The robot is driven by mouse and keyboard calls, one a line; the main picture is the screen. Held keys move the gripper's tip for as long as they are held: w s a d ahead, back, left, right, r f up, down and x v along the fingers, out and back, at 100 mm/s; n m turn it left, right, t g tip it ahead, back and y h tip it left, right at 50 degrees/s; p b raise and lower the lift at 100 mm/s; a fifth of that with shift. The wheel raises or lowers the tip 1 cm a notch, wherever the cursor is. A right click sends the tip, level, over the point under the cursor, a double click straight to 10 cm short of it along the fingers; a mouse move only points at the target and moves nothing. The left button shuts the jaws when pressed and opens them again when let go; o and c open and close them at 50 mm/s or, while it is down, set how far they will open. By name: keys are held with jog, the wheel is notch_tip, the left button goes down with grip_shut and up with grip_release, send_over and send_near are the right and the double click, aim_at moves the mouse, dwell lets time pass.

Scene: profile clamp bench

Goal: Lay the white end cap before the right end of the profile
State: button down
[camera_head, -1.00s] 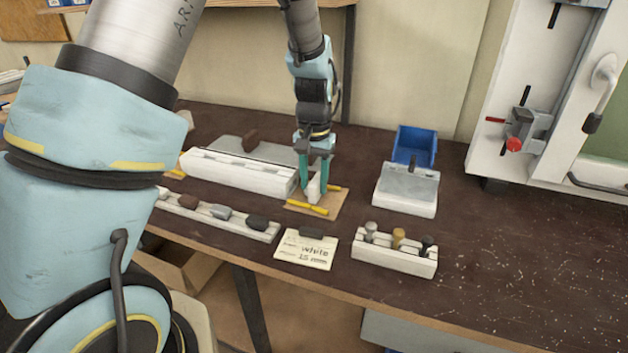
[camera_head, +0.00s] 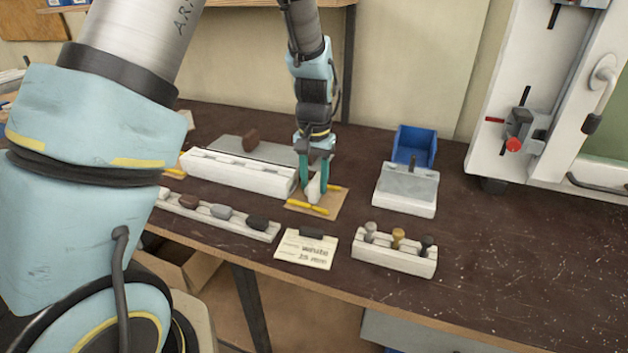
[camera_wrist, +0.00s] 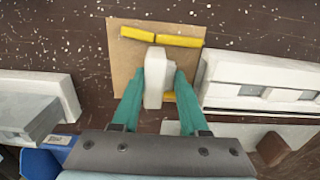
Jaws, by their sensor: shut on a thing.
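The white end cap (camera_wrist: 155,76) is between the two green fingers of my gripper (camera_wrist: 158,80), which is shut on it. In the head view my gripper (camera_head: 316,188) holds the end cap (camera_head: 313,190) over or on the tan board (camera_head: 326,206), just right of the profile's right end. I cannot tell whether the cap touches the board. The white profile (camera_head: 238,172) lies lengthwise on the bench; its end also shows at the right of the wrist view (camera_wrist: 260,82), with a small gap to the cap.
Yellow strips (camera_head: 307,208) border the board. In front stand a rack with dark and grey caps (camera_head: 217,215), a card reading "white" (camera_head: 305,250) and a block with several knobs (camera_head: 394,254). A grey-white block (camera_head: 405,190) and blue bin (camera_head: 414,146) stand right.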

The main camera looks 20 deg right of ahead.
jog(key=shift+f, duration=0.2)
dwell(0.6)
jog(key=shift+c, duration=1.7)
grip_release()
jog(key=shift+r+p, duration=3)
jog(key=shift+r, duration=1.05)
